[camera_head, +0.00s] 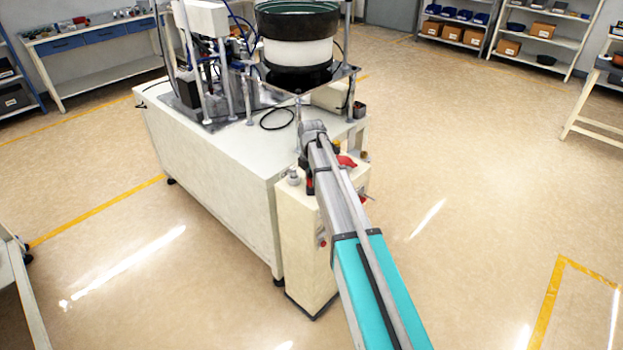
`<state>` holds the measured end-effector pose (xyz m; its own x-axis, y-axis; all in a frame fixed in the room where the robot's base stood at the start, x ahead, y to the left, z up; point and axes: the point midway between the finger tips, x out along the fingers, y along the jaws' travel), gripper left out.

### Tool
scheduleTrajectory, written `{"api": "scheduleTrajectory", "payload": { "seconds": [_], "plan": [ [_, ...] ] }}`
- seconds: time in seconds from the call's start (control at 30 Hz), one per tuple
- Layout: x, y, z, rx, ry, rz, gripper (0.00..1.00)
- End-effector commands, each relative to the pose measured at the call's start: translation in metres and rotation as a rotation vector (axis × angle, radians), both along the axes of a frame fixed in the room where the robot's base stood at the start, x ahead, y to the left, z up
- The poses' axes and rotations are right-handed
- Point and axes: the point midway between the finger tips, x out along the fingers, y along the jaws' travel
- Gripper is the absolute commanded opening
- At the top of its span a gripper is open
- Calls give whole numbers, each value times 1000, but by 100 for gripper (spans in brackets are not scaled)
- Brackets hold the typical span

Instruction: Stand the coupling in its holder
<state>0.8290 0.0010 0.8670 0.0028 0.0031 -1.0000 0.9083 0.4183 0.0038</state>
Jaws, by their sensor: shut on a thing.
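My arm rises from the bottom edge, teal and silver, and reaches to the narrow cream cabinet at the end of the bench. Its far end is a grey joint over the cabinet top. My gripper is hidden behind the arm, so its fingers and anything in them cannot be made out. I cannot pick out the coupling or its holder for certain. A small grey round-topped part (293,177) stands at the left front corner of the cabinet top. A red part (346,161) shows just right of the arm.
The cream cabinet (303,255) adjoins a long white bench (215,160). The bench carries a bowl feeder (298,52) with a dark rim, metal posts and cables. Shelves (545,38) with boxes line the back wall. The floor to the right is clear.

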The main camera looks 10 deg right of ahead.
Motion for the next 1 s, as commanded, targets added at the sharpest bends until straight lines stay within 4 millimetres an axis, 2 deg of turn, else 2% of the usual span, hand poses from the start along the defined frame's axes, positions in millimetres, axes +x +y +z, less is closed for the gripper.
{"api": "scheduleTrajectory", "payload": {
  "seconds": [1.0],
  "plan": [
    [0,0,-10,0,0,0,0]
  ]
}}
